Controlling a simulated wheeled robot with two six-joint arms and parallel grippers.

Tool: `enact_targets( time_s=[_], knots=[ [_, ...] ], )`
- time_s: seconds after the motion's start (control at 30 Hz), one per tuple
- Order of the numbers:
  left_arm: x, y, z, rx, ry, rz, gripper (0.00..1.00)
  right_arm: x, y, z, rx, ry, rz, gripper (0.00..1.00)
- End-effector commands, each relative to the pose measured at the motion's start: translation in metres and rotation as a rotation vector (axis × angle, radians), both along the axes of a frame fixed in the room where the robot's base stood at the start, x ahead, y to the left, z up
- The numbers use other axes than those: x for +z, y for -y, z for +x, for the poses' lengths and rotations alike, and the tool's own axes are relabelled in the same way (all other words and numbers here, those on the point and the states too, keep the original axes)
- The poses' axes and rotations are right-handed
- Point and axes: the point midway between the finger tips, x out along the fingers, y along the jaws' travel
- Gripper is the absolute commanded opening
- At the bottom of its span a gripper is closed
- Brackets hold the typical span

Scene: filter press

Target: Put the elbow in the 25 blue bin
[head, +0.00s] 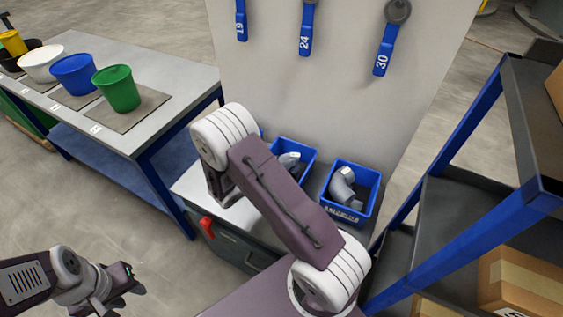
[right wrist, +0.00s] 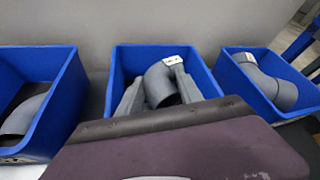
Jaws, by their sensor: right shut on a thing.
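In the right wrist view, my right gripper (right wrist: 158,90) is shut on a grey pipe elbow (right wrist: 160,84) with a white tag on its top. The elbow is in or just over the middle blue bin (right wrist: 118,72); I cannot tell whether it touches the floor. In the head view my right arm hides most of this gripper and part of that bin (head: 309,157). My left gripper (head: 135,281) is low at the left, away from the bins, and its jaw gap is unclear. The bin labels are not readable.
Another blue bin (head: 372,192) to the right holds a grey elbow (head: 343,186). A left blue bin (right wrist: 62,110) holds a grey pipe piece (right wrist: 22,114). A panel with blue-handled tools (head: 306,30) stands behind. A shelf rack (head: 450,150) stands close at the right.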

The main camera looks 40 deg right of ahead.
Motion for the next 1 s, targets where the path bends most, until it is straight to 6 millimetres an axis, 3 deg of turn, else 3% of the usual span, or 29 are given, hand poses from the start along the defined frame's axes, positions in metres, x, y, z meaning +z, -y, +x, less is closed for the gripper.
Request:
enact_targets(
  time_s=[0.13, 0.17, 0.23, 0.67, 0.83, 1.0],
  knots=[
    [-0.001, 0.000, 0.000, 0.000, 0.000, 0.000, 0.36, -0.002, 0.000, 0.000, 0.000, 0.000, 0.000, 0.01],
    [-0.001, 0.000, 0.000, 0.000, 0.000, 0.000, 0.36, -0.002, 0.000, 0.000, 0.000, 0.000, 0.000, 0.48],
    [-0.001, 0.000, 0.000, 0.000, 0.000, 0.000, 0.36, -0.002, 0.000, 0.000, 0.000, -0.001, 0.001, 0.65],
    [-0.001, 0.000, 0.000, 0.000, 0.000, 0.000, 0.36, -0.003, 0.000, 0.000, 0.002, -0.004, 0.002, 0.65],
    [0.013, 0.000, 0.000, 0.000, 0.000, 0.000, 0.36, 0.016, -0.001, 0.000, 0.002, -0.002, 0.002, 0.65],
    [0.013, 0.000, 0.000, 0.000, 0.000, 0.000, 0.36, 0.025, -0.035, -0.008, 0.007, 0.001, 0.002, 0.65]
  ],
)
